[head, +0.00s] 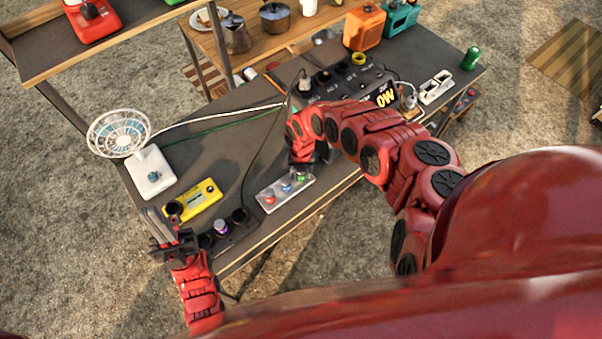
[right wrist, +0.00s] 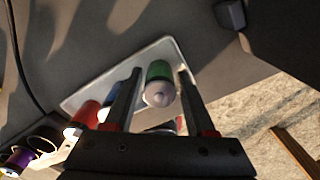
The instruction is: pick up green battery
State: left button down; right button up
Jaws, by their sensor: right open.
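The green battery (head: 300,177) stands in a light grey tray (head: 266,206) on the dark table. The right wrist view shows the green battery (right wrist: 158,82) between the two fingers of my right gripper (right wrist: 156,90), which are apart, with a gap beside the battery. In the head view my right gripper (head: 303,160) is over the tray's right end, partly hidden by its own arm. A red battery (right wrist: 86,114) and a blue battery (head: 286,187) stand in the same tray. My left gripper (head: 172,243) is at the table's left front corner; its jaw opening is unclear.
A dark holder (head: 236,225) with a purple-topped battery (head: 221,228) sits left of the tray. A yellow device (head: 194,203), a white fan (head: 119,134) and a black power station (head: 335,88) with cables are around it. A green can (head: 471,58) stands far right.

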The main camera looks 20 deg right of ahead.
grip_shut()
jog(key=shift+w+r, duration=0.1)
jog(key=shift+r, duration=0.05)
jog(key=shift+a+r, duration=0.1)
jog(key=shift+r, duration=0.4)
notch_tip(320, 180, up, 9)
jog(key=shift+f, duration=0.1)
dwell(0.4)
